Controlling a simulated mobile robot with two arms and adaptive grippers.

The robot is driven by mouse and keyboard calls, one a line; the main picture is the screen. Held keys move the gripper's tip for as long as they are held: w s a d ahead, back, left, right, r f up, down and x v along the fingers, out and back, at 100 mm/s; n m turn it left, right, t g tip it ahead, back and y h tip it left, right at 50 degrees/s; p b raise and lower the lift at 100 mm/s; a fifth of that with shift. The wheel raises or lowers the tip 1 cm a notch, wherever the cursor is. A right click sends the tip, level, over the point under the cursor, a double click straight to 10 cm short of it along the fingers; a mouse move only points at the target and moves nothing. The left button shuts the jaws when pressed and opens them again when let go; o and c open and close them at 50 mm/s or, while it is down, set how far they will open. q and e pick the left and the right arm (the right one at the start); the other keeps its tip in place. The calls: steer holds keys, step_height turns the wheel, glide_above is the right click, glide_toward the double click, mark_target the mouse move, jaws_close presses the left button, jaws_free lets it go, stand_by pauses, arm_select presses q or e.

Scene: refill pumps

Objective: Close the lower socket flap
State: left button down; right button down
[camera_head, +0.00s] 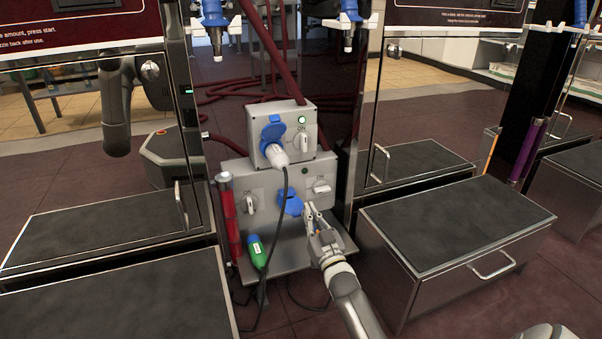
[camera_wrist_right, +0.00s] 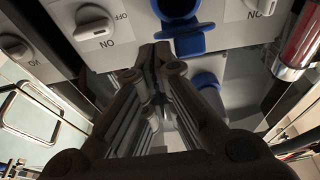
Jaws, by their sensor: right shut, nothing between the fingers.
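The lower socket (camera_head: 291,203) is a blue round piece low on the front of the grey lower box (camera_head: 262,196). In the right wrist view, the blue socket and flap (camera_wrist_right: 180,30) lie at the top edge, partly cut off. I cannot tell from these views how far the flap stands open. My right gripper (camera_head: 309,212) is shut and empty, its tips just to the right of the blue piece. In the right wrist view, the shut fingers (camera_wrist_right: 160,62) are close to the flap; contact is unclear. My left gripper is not in view.
A smaller upper box (camera_head: 296,122) has a blue socket with a white plug (camera_head: 275,155) and hanging cable. Knobs flank the lower socket, including the right one (camera_head: 320,187). A metal cabinet (camera_head: 455,240) stands at right.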

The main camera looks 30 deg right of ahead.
steer(key=shift+w+d+f+b, duration=0.15)
steer(key=shift+w+f, duration=0.25)
steer(key=shift+f, duration=0.45)
steer(key=shift+w+f+b, duration=0.3)
steer(key=shift+w+f, duration=0.1)
steer(key=shift+f, duration=0.5)
steer(key=shift+w+d+f+b, duration=0.15)
steer(key=shift+w+f, duration=0.25)
steer(key=shift+f, duration=0.45)
steer(key=shift+w+f, duration=0.1)
